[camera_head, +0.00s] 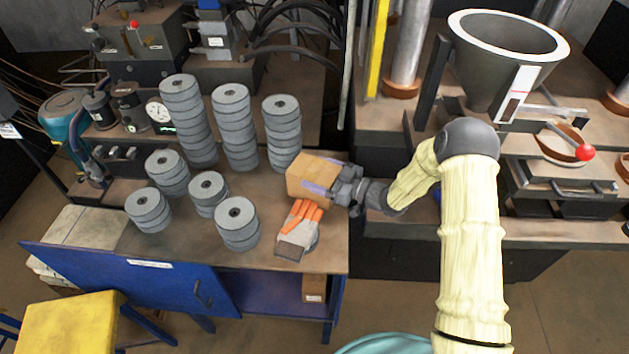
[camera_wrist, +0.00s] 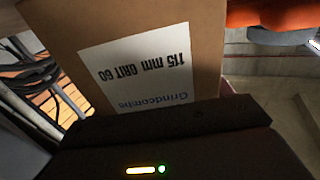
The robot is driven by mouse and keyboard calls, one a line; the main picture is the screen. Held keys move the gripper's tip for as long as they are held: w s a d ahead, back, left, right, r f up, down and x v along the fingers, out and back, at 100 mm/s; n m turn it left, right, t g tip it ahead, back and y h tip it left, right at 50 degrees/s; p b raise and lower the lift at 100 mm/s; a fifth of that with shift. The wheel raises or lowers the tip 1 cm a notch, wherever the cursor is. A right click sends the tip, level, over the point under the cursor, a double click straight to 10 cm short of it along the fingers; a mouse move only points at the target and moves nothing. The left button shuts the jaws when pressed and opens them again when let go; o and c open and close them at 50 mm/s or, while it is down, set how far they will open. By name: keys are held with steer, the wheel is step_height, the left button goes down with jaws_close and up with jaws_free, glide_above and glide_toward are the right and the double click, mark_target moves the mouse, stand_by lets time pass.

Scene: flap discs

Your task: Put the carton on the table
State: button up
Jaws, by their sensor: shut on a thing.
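A brown cardboard carton (camera_head: 311,172) is held at the right end of the table in the head view. My gripper (camera_head: 345,187) is shut on the carton from its right side. In the wrist view the carton (camera_wrist: 120,25) fills the upper middle, with a white label printed "Grindcombe 115 mm GRIT 60". The table (camera_head: 180,240) has a brown top and a blue frame. The carton is over or on the table's right part, just behind the orange and grey gloves. I cannot tell whether its underside touches the tabletop.
Orange and grey gloves (camera_head: 300,228) lie just in front of the carton. Several stacks of grey flap discs (camera_head: 237,222) stand left of it. Another box (camera_head: 314,288) sits on the lower shelf. Machinery with a large metal hopper (camera_head: 505,60) stands at right.

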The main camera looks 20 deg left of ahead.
steer(key=shift+r, duration=0.1)
steer(key=shift+c, duration=0.9)
steer(key=shift+w+r, duration=0.1)
steer(key=shift+r, duration=0.15)
step_height(320, 180, up, 28)
steer(key=b, duration=0.2)
steer(key=shift+f, duration=0.25)
